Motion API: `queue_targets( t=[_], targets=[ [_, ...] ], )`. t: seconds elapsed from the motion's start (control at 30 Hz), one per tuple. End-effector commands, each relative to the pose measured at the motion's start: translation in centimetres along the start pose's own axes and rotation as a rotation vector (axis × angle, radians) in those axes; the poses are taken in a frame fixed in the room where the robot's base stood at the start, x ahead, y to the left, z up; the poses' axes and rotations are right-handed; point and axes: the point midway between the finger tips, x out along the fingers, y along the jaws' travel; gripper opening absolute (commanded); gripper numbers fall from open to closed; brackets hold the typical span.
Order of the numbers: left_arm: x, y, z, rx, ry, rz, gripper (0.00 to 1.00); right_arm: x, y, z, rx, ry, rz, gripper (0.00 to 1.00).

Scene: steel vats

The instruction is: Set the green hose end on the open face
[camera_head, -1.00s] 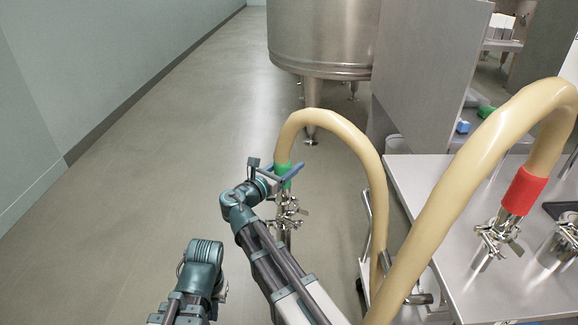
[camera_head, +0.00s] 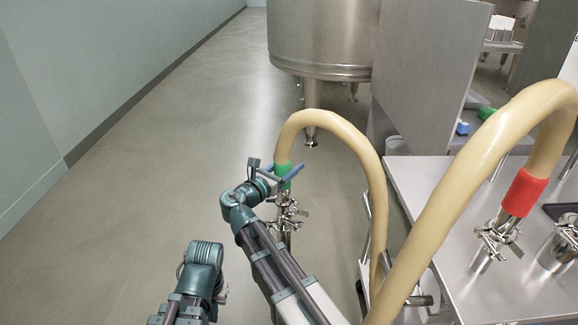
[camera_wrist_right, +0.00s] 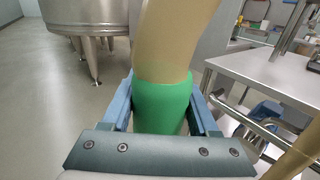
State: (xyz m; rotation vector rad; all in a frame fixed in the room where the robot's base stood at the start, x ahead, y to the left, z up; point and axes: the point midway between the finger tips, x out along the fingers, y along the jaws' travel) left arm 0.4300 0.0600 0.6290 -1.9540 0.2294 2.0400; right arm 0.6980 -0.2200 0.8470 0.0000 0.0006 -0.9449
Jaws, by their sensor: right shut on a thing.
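The green hose end (camera_head: 282,171) is a green cuff on a thick cream hose (camera_head: 335,123) that arches over from the right. My right gripper (camera_head: 287,174) is shut around the cuff, its blue fingers on both sides. In the right wrist view the green cuff (camera_wrist_right: 162,104) stands between the fingers (camera_wrist_right: 162,112). Steel fittings with clamps (camera_head: 287,211) are directly below the cuff. Whether an open face meets the hose end there cannot be told. My left arm shows at the lower left, but its gripper is not visible.
A second hose end with a red cuff (camera_head: 524,192) stands over a clamped fitting on the steel table (camera_head: 462,200) at right. A large steel vat (camera_head: 322,38) stands behind, beside a grey panel (camera_head: 425,75). The floor at left is clear.

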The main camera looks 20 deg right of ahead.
Motion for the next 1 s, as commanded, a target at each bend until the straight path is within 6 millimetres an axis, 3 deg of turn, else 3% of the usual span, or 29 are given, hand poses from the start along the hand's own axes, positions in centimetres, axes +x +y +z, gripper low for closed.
queue_targets(
  t=[0.87,0.9,1.0],
  targets=[
    [0.37,0.04,-0.02,0.0,0.0,0.0,0.0,0.0,-0.01,-0.33,-0.001,-0.002,0.0,0.0],
    [0.34,0.03,-0.02,0.0,0.0,0.0,0.0,0.0,-0.01,-0.3,-0.001,-0.002,0.0,0.64],
    [0.32,0.03,-0.02,0.0,0.0,0.0,0.0,0.0,-0.01,-0.3,-0.001,-0.001,0.0,0.82]
  ],
)
